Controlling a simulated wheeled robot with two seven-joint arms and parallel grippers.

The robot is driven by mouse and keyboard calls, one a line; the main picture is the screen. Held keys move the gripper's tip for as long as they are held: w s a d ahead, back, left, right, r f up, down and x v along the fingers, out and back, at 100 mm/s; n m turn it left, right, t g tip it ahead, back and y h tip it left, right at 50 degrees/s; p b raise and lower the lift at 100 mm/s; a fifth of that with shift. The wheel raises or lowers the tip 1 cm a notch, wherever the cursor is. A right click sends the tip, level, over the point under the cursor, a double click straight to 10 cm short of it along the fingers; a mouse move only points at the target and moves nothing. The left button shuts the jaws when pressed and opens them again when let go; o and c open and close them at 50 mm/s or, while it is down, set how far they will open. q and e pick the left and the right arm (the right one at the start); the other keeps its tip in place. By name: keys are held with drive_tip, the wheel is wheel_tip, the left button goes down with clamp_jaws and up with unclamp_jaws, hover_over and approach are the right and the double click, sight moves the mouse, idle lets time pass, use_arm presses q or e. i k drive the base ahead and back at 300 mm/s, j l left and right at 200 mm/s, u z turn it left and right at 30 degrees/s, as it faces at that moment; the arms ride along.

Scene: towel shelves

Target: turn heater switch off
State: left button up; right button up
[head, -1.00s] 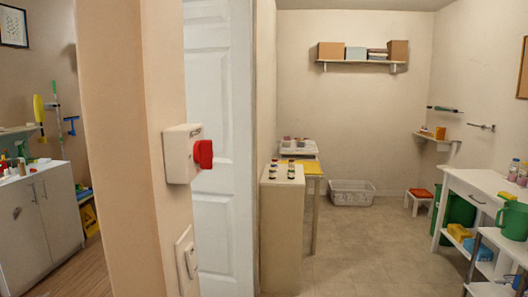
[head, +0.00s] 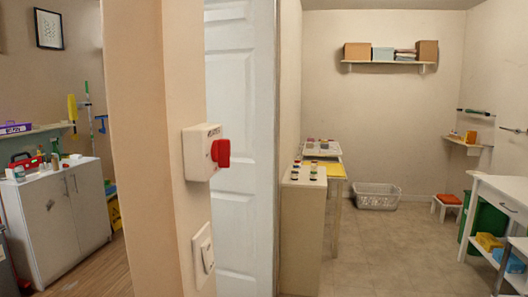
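A white switch box (head: 197,153) with a red knob (head: 221,153) is mounted on the end of the beige wall, left of the middle of the head view. Below it on the same wall is a white rocker-type wall switch (head: 203,255). Any label on the box is too small to read, so I cannot tell which one is the heater switch or its setting. Neither of my grippers is in view.
A white door (head: 240,120) stands just right of the wall end (head: 150,120). A narrow cabinet (head: 302,235) with small bottles stands beyond it. The tiled floor (head: 375,245) on the right is open. A white cabinet (head: 70,215) is at left.

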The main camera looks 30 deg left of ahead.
sight(220, 150)
drive_tip(key=i, duration=1.9)
drive_tip(key=i+u, duration=0.2)
drive_tip(key=i, duration=0.5)
drive_tip(key=i+l+u, duration=0.15)
drive_tip(key=i, duration=0.55)
drive_tip(key=u, duration=4.6)
